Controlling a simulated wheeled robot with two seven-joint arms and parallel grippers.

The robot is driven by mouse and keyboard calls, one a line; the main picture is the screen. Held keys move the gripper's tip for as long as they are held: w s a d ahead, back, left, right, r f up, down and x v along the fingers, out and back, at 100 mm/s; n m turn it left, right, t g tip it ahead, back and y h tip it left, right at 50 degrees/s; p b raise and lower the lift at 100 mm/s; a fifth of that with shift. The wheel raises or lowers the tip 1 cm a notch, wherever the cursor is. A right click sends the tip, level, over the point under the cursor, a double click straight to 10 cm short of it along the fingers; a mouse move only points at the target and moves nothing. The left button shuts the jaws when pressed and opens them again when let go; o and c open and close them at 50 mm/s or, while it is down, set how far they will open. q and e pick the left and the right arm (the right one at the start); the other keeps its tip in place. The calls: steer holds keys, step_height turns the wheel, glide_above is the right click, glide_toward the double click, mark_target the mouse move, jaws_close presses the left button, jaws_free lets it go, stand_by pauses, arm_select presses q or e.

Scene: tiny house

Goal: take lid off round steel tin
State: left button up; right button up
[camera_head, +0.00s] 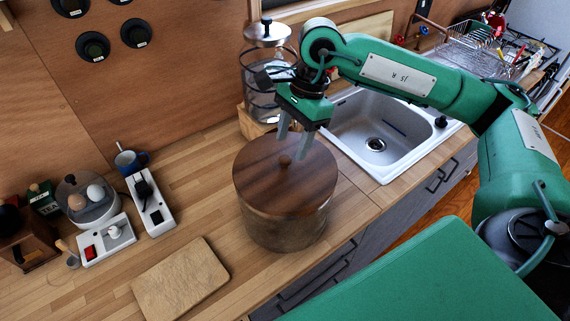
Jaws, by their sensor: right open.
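The round tin (285,234) stands upright on the wooden counter, its body a dull metallic brown-grey. My right gripper (294,143) is above the lid, pointing down. I cannot tell whether a fingertip touches the lid. My left gripper is not in view.
A wooden board (180,280) lies left of the tin. A glass dispenser (262,75) stands behind. A sink (375,140) is at the right.

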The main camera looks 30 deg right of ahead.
mark_target(286, 157)
steer(key=p+x, duration=0.2)
steer(key=x, duration=0.1)
steer(key=shift+s+a, duration=0.1)
steer(key=shift+a, duration=0.15)
steer(key=shift+a+f, duration=0.15)
steer(key=shift+f, duration=0.55)
jaws_close()
steer(key=shift+r, duration=0.1)
